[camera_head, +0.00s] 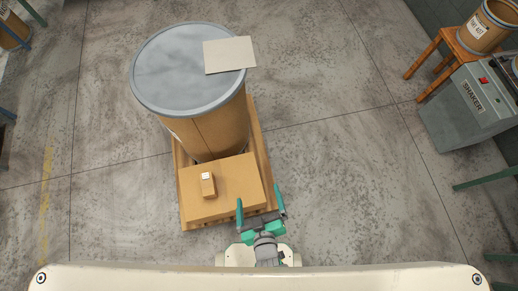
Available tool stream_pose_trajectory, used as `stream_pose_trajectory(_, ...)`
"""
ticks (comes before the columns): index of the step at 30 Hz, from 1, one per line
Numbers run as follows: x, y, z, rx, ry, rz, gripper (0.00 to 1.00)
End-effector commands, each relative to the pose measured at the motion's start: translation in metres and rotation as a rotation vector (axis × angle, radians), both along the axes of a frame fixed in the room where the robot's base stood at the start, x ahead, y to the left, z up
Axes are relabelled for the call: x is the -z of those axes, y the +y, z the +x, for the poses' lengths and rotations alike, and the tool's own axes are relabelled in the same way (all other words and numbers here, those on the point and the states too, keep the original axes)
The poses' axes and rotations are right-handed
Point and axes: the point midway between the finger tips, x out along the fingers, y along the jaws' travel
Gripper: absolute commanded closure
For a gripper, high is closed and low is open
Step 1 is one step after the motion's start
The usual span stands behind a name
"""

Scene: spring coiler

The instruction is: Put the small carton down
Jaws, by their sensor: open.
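The small carton (208,186) is a little brown box with a white label at its far end. It rests on top of a larger flat cardboard box (238,180), left of that box's middle. My gripper (261,202) has green fingers spread apart, with nothing visible between them. It is over the near right edge of the large box, to the right of the small carton and nearer to me, apart from it.
The large box sits on a wooden pallet (258,130) with a tall brown drum (180,70) behind it. A pale flat sheet (229,54) lies on the drum's grey lid. A grey shaker machine (470,103) and a wooden stool (440,51) stand at right. The floor between is clear.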

Motion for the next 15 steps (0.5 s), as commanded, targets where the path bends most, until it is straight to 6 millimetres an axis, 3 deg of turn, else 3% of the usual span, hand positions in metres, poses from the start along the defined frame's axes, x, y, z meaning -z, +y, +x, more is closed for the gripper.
stream_pose_trajectory(3,-0.054,-0.002,-0.025,0.116,-0.094,0.132,0.00)
stream_pose_trajectory(9,-0.125,-0.001,-0.044,0.242,-0.229,0.296,0.00)
stream_pose_trajectory(15,-0.149,-0.003,-0.049,0.280,-0.279,0.349,0.00)
